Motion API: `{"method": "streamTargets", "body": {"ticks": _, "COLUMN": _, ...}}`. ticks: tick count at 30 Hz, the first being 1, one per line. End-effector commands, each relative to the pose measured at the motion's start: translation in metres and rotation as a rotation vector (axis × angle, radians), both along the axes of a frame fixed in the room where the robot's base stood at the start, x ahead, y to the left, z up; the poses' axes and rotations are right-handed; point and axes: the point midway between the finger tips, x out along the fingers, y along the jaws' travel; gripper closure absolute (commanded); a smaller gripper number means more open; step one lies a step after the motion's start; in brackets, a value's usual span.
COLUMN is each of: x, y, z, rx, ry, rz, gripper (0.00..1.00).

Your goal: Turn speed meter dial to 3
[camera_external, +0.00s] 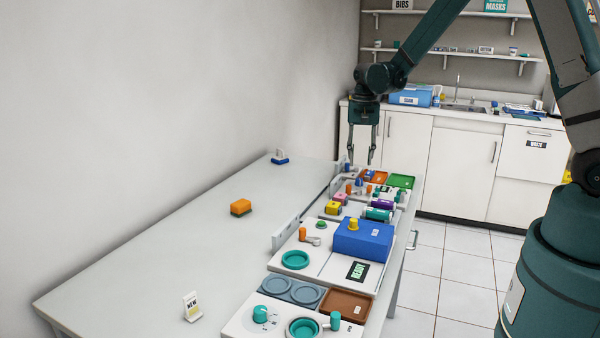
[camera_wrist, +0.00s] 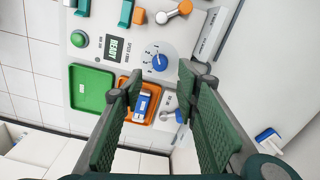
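The speed meter dial, a blue knob (camera_wrist: 160,62) on a white face with small marks, sits on a white panel near the top centre of the wrist view. The setting it points to is too small to read. A dark READY display (camera_wrist: 118,49) is to its left. My gripper (camera_wrist: 160,84) is open and empty, with the dial seen beyond and between its fingertips. In the external view my gripper (camera_external: 361,158) points down above the far end of the table's row of devices, apart from them. The dial is too small there to pick out surely.
Near the dial are a green tray (camera_wrist: 91,88), an orange tray (camera_wrist: 134,118) holding a blue-and-white item, a green button (camera_wrist: 79,39) and an orange-ended lever (camera_wrist: 184,8). A blue box (camera_external: 362,238) stands nearer along the row. The table's left side (camera_external: 150,250) is mostly clear.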

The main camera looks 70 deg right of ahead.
Motion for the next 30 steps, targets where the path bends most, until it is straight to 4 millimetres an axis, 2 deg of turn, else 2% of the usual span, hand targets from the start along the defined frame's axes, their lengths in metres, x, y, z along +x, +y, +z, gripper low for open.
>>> {"method": "streamTargets", "body": {"ticks": 10, "x": 0.000, "y": 0.000, "z": -0.001, "rx": 0.000, "ry": 0.000, "rz": 0.000, "gripper": 0.68}}
{"method": "streamTargets", "body": {"ticks": 16, "x": 0.000, "y": 0.000, "z": -0.008, "rx": 0.000, "ry": 0.000, "rz": 0.001, "gripper": 0.68}}
{"method": "streamTargets", "body": {"ticks": 30, "x": 0.000, "y": 0.000, "z": -0.055, "rx": 0.000, "ry": 0.000, "rz": 0.001, "gripper": 0.68}}
